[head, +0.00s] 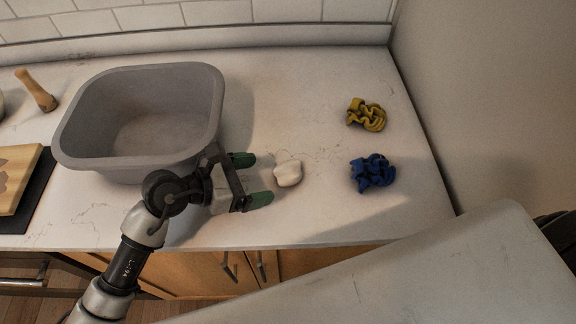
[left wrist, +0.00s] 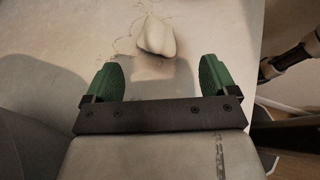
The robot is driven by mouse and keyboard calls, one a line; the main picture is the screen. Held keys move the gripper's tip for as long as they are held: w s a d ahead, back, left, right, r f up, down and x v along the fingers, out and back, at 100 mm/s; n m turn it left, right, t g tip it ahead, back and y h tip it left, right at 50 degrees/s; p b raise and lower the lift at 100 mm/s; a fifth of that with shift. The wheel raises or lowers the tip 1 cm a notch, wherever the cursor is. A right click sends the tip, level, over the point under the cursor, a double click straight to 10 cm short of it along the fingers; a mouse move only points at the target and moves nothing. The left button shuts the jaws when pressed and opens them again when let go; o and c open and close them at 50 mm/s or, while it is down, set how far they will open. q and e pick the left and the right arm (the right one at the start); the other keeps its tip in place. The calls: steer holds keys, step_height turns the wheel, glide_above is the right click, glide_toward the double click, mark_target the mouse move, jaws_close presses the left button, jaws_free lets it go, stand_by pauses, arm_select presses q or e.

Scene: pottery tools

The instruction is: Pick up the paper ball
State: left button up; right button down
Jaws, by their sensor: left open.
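The paper ball (head: 288,173) is a small off-white lump lying on the pale marbled counter. My left gripper (head: 256,179) is open, with its green-padded fingers pointing right toward the ball. The ball sits just beyond the fingertips, not between them. In the left wrist view the paper ball (left wrist: 156,36) lies ahead of the open left gripper (left wrist: 160,74), roughly centred between its fingers, with bare counter between. My right gripper is not in view.
A grey basin (head: 140,120) stands directly behind and left of my left gripper. A yellow crumpled piece (head: 367,114) and a blue crumpled piece (head: 373,172) lie to the right. A wooden board (head: 16,178) is at the far left. The counter's front edge is close below.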

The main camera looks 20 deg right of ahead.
mark_target(280, 169)
arm_select(q)
steer(key=d, duration=0.2)
steer(key=d+p, duration=0.1)
steer(key=d, duration=0.3)
steer(key=shift+w+p, duration=0.35)
steer(key=shift+p, duration=0.05)
steer(key=shift+d+f, duration=0.25)
steer(key=shift+d, duration=0.05)
steer(key=shift+a, duration=0.1)
steer(key=shift+c, duration=0.3)
steer(key=c, duration=0.9)
